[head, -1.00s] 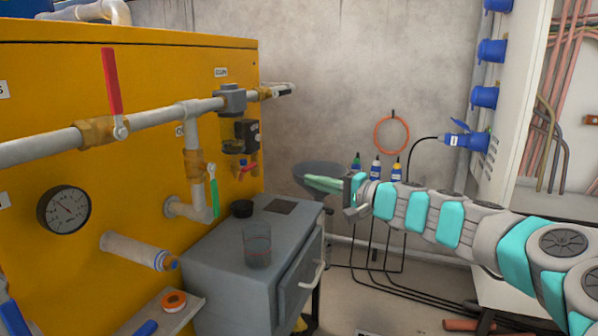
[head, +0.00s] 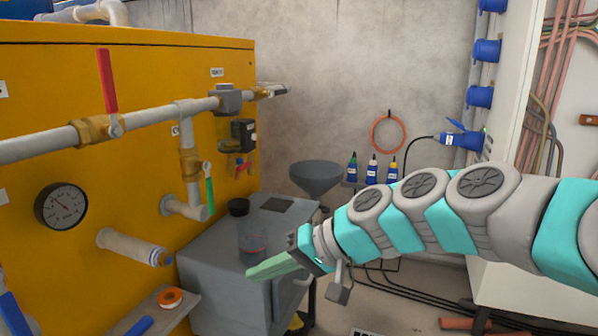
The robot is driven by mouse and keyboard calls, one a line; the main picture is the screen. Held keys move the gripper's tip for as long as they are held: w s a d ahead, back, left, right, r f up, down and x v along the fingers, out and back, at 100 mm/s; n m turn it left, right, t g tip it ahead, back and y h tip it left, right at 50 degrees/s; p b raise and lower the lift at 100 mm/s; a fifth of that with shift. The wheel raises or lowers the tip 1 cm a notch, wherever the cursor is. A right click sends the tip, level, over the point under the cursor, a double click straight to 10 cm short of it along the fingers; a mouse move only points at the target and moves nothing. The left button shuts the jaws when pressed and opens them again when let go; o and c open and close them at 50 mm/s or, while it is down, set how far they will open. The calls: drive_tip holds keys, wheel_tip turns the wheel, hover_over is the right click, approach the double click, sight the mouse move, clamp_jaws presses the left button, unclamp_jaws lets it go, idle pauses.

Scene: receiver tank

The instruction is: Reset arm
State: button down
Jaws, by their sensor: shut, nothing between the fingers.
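My gripper (head: 262,270) shows in the head view at the end of my grey and turquoise arm, which reaches in from the right. Its pale green fingers are together and hold nothing. They point left and slightly down, in front of the grey cabinet (head: 205,270) in the picture. A clear cup (head: 252,243) with some reddish liquid stands on the cabinet top, just above the fingers in the picture. I cannot tell whether the fingers touch the cabinet.
A yellow tank panel (head: 60,130) with pipes, a red-handled valve (head: 107,82), a green-handled valve (head: 209,187) and a gauge (head: 61,206) fills the left. A funnel (head: 316,175) and several bottles are behind my arm. An orange tape roll (head: 170,298) lies on a small shelf.

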drive_tip(key=s+d+f+m+g+h, duration=0.1)
drive_tip(key=s+d+f+g+h, duration=0.1)
drive_tip(key=s+d+f+h, duration=0.75)
drive_tip(key=s+d+f+m+g+h, duration=0.1)
drive_tip(key=s+d+f+g+h, duration=0.1)
drive_tip(key=s+d+f, duration=0.85)
drive_tip(key=s+d+r+p, duration=0.1)
drive_tip(key=s+r+p, duration=0.3)
drive_tip(key=r+p, duration=0.8)
wheel_tip(320, 180, up, 3)
drive_tip(key=shift+r+n, duration=0.15)
drive_tip(key=shift+n, duration=0.15)
drive_tip(key=shift+s+y, duration=0.1)
drive_tip(key=shift+y, duration=0.15)
